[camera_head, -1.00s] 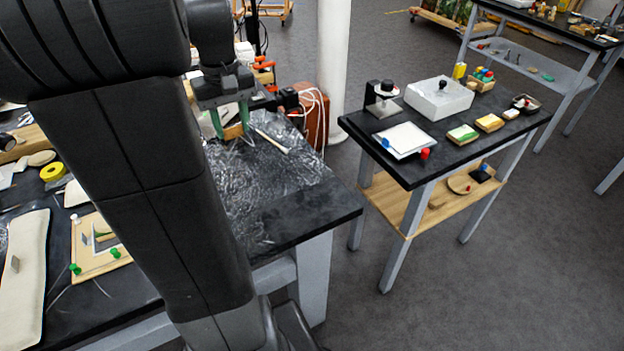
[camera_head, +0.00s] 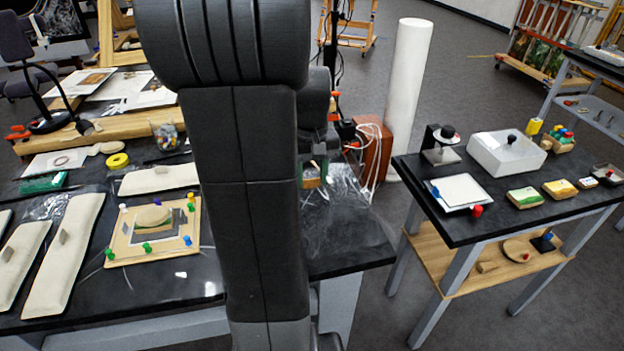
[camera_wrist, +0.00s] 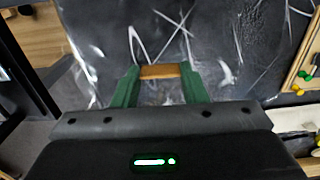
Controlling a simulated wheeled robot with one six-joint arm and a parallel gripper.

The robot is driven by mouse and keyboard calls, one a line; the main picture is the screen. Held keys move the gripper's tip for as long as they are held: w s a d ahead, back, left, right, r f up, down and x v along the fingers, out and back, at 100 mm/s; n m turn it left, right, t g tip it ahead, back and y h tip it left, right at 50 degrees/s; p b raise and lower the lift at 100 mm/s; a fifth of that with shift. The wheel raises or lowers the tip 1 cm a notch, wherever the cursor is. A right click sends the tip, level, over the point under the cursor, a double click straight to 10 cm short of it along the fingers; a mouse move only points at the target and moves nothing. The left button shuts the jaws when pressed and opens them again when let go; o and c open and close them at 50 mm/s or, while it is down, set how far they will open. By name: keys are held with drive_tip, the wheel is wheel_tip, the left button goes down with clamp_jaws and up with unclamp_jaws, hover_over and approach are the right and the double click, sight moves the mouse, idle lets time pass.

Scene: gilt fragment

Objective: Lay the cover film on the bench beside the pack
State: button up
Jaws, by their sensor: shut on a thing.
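My gripper (camera_head: 314,180) is over the right end of the black bench (camera_head: 350,258), partly hidden behind my arm. Its green fingers are shut on a small wooden bar (camera_wrist: 160,71), clear in the wrist view. The clear, wrinkled cover film (camera_head: 347,200) shows as shiny streaks on the bench around and below the gripper; my arm hides much of it. I cannot tell from these frames how the film joins the bar. The pack (camera_head: 122,243), a wooden board with coloured pins and stacked layers, lies on the bench left of my arm, apart from the gripper.
Cream padded bags (camera_head: 65,255) lie left of the pack, and another lies behind it. A yellow tape roll (camera_head: 117,160) is farther back. A cart (camera_head: 480,228) with a white box and small blocks stands right, across a floor gap. A white column (camera_head: 408,95) stands behind.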

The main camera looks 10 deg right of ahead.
drive_tip(key=shift+f, duration=0.6)
drive_tip(key=shift+f, duration=0.1)
drive_tip(key=shift+f+b, duration=0.4)
drive_tip(key=shift+f, duration=0.15)
drive_tip(key=o, duration=1.2)
drive_tip(key=shift+r, duration=0.1)
wheel_tip(320, 180, up, 13)
drive_tip(key=p, duration=0.1)
